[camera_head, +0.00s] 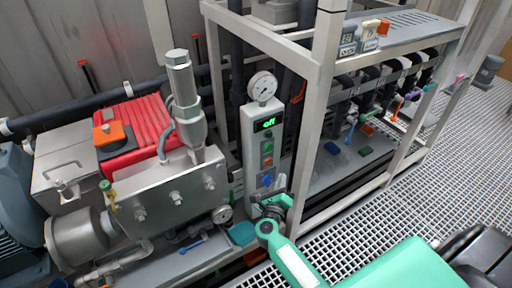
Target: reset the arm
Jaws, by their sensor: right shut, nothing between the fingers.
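My right arm (385,268), teal with a dark joint at lower right, reaches in from the bottom right. My right gripper (268,208) is small and dark in this view, partly hidden by its own teal wrist. It is shut and empty, close to the lower end of the grey control box (249,150); I cannot tell whether it touches it. The box carries a round gauge (262,86), a lit green display, several coloured buttons and a blue knob (266,180) just above the gripper. My left gripper is out of view.
A pump with a red ribbed cover (135,125) and steel block (165,190) stands at left. A white frame (310,130) rises right of the box, holding a rack of dark vessels with coloured valve handles. Open grating floor (440,180) lies at right.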

